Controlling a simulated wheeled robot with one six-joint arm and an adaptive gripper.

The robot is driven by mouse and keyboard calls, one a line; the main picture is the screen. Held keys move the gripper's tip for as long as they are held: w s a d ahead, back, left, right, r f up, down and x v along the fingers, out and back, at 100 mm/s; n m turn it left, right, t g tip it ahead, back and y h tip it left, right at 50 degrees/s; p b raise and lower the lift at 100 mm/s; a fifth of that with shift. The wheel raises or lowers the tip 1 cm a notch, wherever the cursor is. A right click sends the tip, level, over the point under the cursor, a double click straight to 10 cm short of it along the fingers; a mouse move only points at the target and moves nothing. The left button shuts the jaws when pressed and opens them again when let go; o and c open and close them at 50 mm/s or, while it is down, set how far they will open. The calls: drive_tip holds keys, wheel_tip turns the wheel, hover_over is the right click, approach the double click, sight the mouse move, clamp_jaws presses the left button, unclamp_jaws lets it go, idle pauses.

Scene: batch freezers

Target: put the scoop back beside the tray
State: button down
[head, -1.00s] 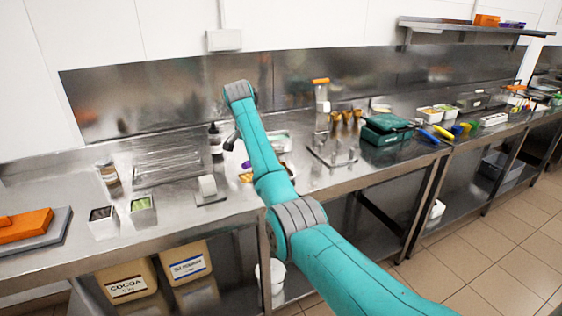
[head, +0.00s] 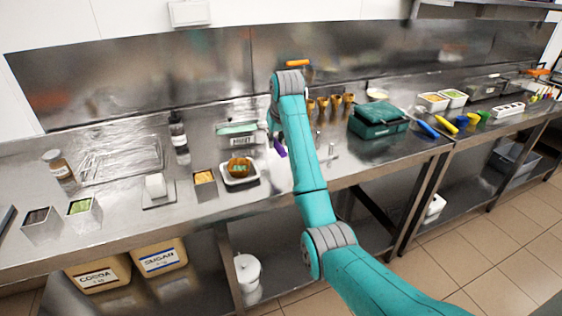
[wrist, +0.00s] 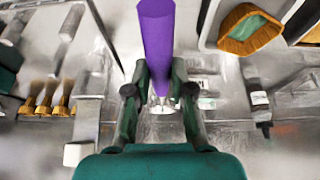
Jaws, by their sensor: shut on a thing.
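My gripper (wrist: 160,92) is shut on the scoop's purple handle (wrist: 157,40), which rises between its fingers in the wrist view. In the head view a bit of the purple handle (head: 279,147) shows beside my arm, above the counter; my gripper is hidden there. The scoop's other end is hard to make out. A small white tray (head: 229,182) holding a brown bowl-like item with green in it is on the counter just left of the handle; it also shows at the wrist view's upper right (wrist: 212,22). I cannot tell whether it is the task's tray.
Cones in a stand (head: 335,103) and a green case (head: 378,120) are to the right. Bare steel lies along the counter's front.

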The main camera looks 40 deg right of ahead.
hover_over(276, 168)
drive_tip(key=s, duration=0.1)
drive_tip(key=f, duration=0.5)
drive_tip(key=shift+s+a+f, duration=0.15)
drive_tip(key=shift+s+a, duration=0.05)
drive_tip(key=shift+a, duration=0.05)
drive_tip(key=shift+f, duration=1.95)
drive_tip(key=shift+a+f, duration=0.1)
drive_tip(key=c, duration=1)
unclamp_jaws()
